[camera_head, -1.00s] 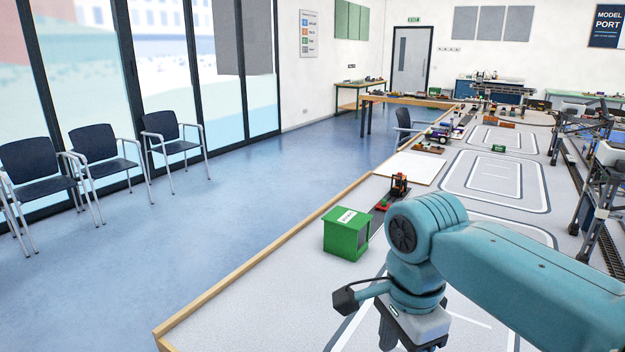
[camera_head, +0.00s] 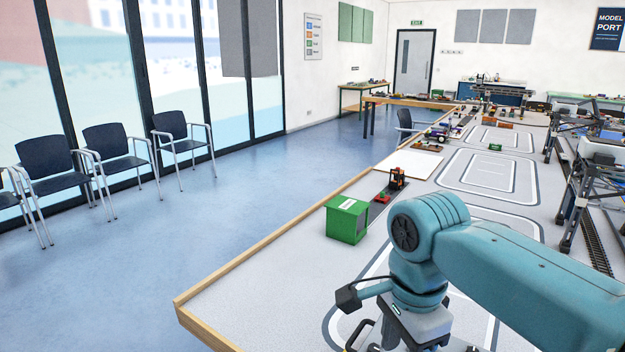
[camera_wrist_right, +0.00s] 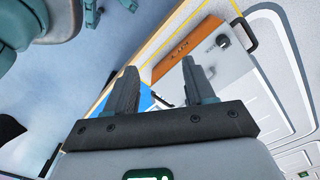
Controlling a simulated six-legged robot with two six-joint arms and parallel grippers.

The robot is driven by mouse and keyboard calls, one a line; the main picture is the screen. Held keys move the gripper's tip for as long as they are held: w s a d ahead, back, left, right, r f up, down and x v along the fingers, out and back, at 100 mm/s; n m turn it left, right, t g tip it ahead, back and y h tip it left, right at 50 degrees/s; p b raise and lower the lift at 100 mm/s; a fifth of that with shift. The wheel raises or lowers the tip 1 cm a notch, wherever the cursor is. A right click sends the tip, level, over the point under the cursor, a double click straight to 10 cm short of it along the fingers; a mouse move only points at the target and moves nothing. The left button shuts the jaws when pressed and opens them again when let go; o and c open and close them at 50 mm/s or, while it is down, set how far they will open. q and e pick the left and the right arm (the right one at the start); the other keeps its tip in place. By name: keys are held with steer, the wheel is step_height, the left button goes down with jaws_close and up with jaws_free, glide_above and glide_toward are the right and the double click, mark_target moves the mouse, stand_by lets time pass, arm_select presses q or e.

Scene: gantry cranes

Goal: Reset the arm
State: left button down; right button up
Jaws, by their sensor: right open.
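My right arm, teal, comes in from the right in the head view and bends down over the near table. Its wrist and gripper base show at the bottom edge, where the fingers are cut off. In the right wrist view my right gripper (camera_wrist_right: 160,82) has its two dark fingers apart, with nothing visibly held. Beyond the fingers are a brown-orange labelled strip (camera_wrist_right: 186,44), a pale grey surface and a blue patch (camera_wrist_right: 142,98); I cannot tell whether the fingers touch anything. My left gripper is not in view.
The long table (camera_head: 262,274) has a wooden edge on its left. A green box (camera_head: 347,220) and a small orange forklift model (camera_head: 397,180) stand beyond my arm. Gantry cranes (camera_head: 590,165) stand at the right. Chairs (camera_head: 115,150) line the windows; the blue floor between is clear.

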steer(key=s+d+f+g+p, duration=0.1)
steer(key=s+d+f+g, duration=0.15)
steer(key=f, duration=0.85)
steer(key=s+d+f+g, duration=0.2)
steer(key=d+f+g, duration=0.1)
steer(key=f, duration=0.8)
steer(key=s+a+f+n+t+y, duration=0.2)
steer(key=s+a+f+n, duration=0.2)
steer(key=s+f, duration=0.5)
steer(key=s+a+f+n+t+y, duration=0.1)
steer(key=s+a+f+n+y, duration=0.2)
steer(key=s+f, duration=0.5)
steer(key=w+f+n+t+h, duration=0.1)
steer(key=w+f+n+t, duration=0.1)
steer(key=w+n, duration=0.3)
steer(key=shift+w+d+f+t+p, duration=0.3)
steer(key=shift+w+f+t+p, duration=0.15)
steer(key=shift+w, duration=0.15)
